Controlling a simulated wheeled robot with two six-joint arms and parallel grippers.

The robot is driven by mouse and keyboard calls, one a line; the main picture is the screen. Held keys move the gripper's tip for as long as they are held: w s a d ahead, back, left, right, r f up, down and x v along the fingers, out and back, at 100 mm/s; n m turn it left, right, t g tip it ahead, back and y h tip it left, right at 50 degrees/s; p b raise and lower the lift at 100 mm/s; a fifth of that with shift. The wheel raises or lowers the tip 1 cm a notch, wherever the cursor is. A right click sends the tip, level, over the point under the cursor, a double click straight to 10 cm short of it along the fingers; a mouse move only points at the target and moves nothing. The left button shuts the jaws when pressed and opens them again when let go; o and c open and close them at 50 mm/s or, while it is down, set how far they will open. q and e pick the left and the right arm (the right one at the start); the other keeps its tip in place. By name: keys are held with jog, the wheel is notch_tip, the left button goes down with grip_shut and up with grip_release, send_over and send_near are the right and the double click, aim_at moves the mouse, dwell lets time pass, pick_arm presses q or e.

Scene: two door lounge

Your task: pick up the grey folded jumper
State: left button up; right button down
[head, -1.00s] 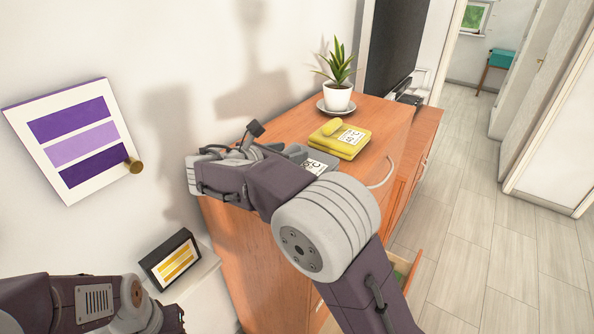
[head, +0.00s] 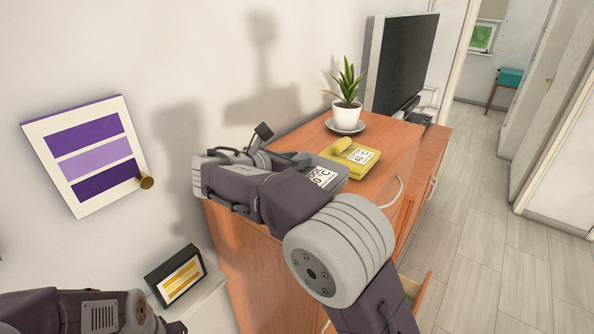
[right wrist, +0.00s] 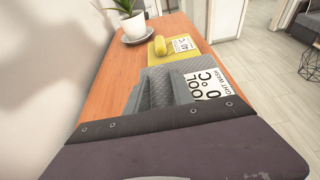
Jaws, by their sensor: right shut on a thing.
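The grey folded jumper (head: 333,168) has a white wash label with black print. It is at the near end of the wooden cabinet top, just in front of a yellow folded item. My right gripper (head: 302,160) is shut on the jumper's near side. In the right wrist view the jumper (right wrist: 165,74) shows beyond the fingers (right wrist: 160,95), label to the right. Whether its underside is clear of the wood is hidden. Part of my left arm shows at the bottom left of the head view; its fingers are out of sight.
The yellow folded item (head: 366,171), with a yellow roll on it, lies just behind the jumper on the cabinet (head: 393,150). A potted plant (head: 347,112) on a saucer and a dark screen (head: 405,62) stand farther back. A wall is at left; open floor at right.

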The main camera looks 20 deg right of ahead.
jog(key=w+d+r, duration=0.2)
jog(key=d+r, duration=0.6)
jog(key=d, duration=0.3)
jog(key=shift+w+d, duration=0.2)
jog(key=shift+w, duration=0.15)
jog(key=shift+f, duration=0.1)
